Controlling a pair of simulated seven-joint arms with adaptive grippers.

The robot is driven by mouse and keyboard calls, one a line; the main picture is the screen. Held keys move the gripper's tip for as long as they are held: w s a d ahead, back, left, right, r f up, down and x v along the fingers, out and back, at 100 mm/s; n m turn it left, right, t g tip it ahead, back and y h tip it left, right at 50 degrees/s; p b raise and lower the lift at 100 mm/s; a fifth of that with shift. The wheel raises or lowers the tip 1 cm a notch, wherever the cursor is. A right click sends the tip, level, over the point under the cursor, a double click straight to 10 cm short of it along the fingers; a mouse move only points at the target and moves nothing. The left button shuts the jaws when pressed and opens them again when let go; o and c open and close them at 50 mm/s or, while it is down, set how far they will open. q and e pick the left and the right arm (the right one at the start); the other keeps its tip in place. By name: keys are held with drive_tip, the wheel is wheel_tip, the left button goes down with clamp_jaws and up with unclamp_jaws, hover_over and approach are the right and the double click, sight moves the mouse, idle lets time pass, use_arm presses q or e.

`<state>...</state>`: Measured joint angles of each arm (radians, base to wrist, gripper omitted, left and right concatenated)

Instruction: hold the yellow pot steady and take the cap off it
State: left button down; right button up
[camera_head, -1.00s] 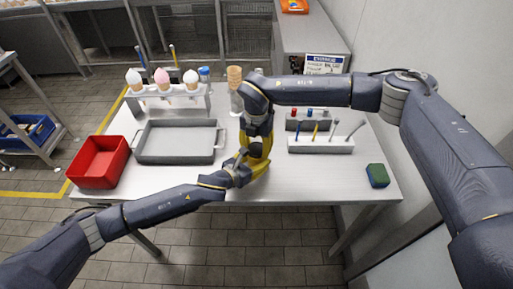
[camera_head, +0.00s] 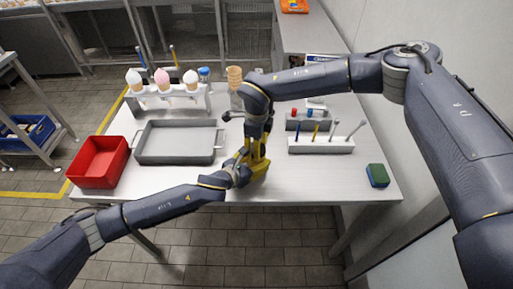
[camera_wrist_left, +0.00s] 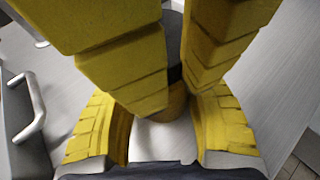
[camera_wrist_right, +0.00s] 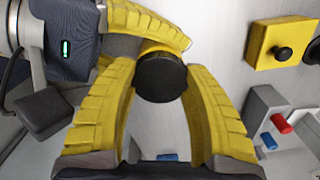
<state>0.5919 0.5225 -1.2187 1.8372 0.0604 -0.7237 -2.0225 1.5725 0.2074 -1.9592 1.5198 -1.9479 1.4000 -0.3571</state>
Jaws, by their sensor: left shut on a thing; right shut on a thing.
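The small yellow pot (camera_wrist_left: 177,101) stands upright between the fingers of my left gripper (camera_wrist_left: 165,125), which is shut on it. Its dark round cap (camera_wrist_right: 160,79) sits at the top of the pot, between the fingers of my right gripper (camera_wrist_right: 160,100), which is shut on the cap from above. The cap also shows as a dark strip in the left wrist view (camera_wrist_left: 174,72). In the head view my left gripper (camera_head: 240,168) and right gripper (camera_head: 257,160) meet near the table's front edge, and they mostly hide the pot and cap. I cannot tell whether the cap is loose.
A grey tray (camera_head: 177,160) and a red bin (camera_head: 78,165) lie to the left. An ice-cream cone rack (camera_head: 160,102) stands behind.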

use_arm(q)
drive_tip(key=shift+f, duration=0.1)
use_arm(e)
drive_tip(key=n, duration=0.4)
drive_tip(key=shift+n, duration=0.4)
drive_tip(key=n, duration=0.5)
drive_tip(key=shift+n, duration=0.4)
drive_tip(key=shift+r, duration=0.45)
drive_tip(key=shift+r, duration=0.65)
drive_tip(key=shift+r, duration=0.1)
drive_tip(key=shift+r, duration=2)
use_arm(q)
drive_tip(key=c, duration=0.5)
unclamp_jaws()
